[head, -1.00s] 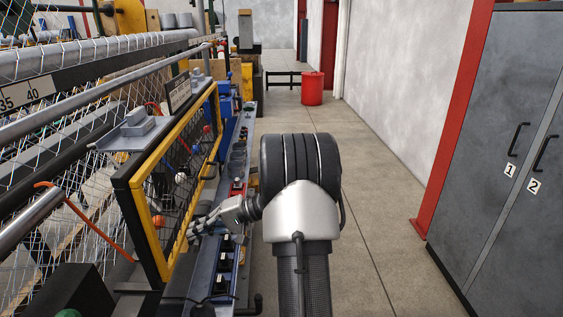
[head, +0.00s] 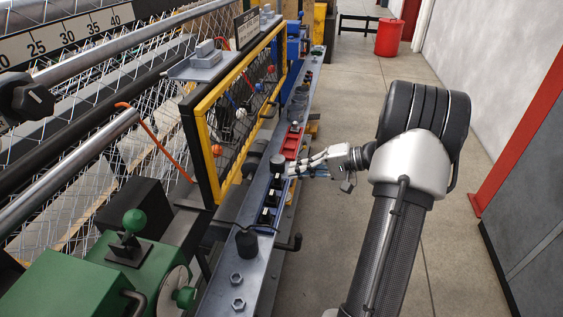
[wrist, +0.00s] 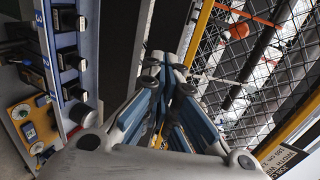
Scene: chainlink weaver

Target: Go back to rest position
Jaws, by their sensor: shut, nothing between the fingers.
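My gripper (head: 296,169) is at the middle of the head view, at the end of my arm that rises from the lower right. Its fingers point left, over or beside the long grey rail (head: 225,284) with black knobs and switches. In the wrist view my gripper (wrist: 168,62) has its blue-padded fingers brought together with nothing held. It looks past the rail's row of black knobs (wrist: 78,90) on the left and the yellow-framed mesh guard (wrist: 195,45) on the right. I cannot tell whether the fingertips touch the rail.
The weaving machine with its yellow-framed guard (head: 202,130) fills the left. A green machine part (head: 90,270) with green knobs is at the lower left. A red bin (head: 389,37) stands far back. The concrete floor (head: 335,265) is open right of the rail. A grey cabinet (head: 530,230) stands at the right edge.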

